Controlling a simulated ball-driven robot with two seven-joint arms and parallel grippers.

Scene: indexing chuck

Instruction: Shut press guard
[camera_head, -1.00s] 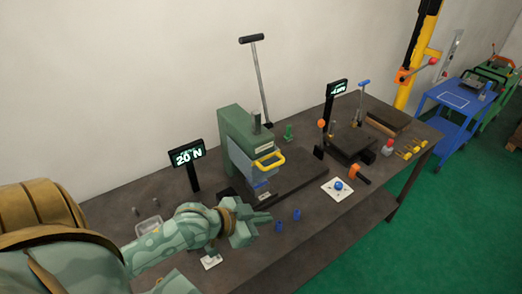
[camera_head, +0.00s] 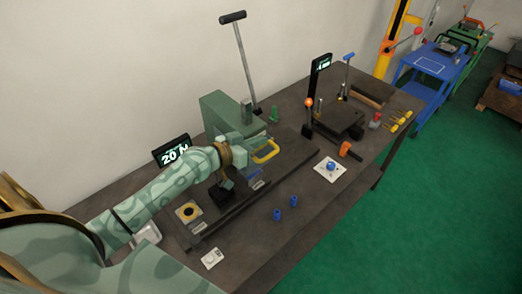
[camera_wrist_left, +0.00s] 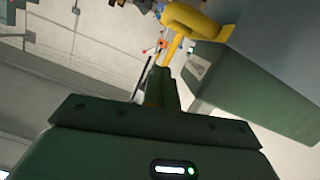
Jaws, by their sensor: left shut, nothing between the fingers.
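The green press (camera_head: 222,106) stands near the back of the bench, partly hidden behind my left arm. Its guard's yellow handle (camera_head: 265,151) sticks out at the front; most of the guard panel is hidden by my wrist. My left gripper (camera_head: 254,143) is shut and empty, right beside the handle. In the left wrist view the shut fingers (camera_wrist_left: 160,85) point toward the yellow handle (camera_wrist_left: 192,20), which appears just beyond them; I cannot tell if they touch. The press's green body (camera_wrist_left: 245,85) fills the right side there. My right gripper is not in view.
A 20 N display (camera_head: 171,150) stands left of the press. Two blue pegs (camera_head: 285,208) stand on the bench's front. A white plate with a blue knob (camera_head: 330,168), an orange-handled part (camera_head: 350,150) and a tall lever (camera_head: 241,60) are nearby. The bench's front-right top is mostly clear.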

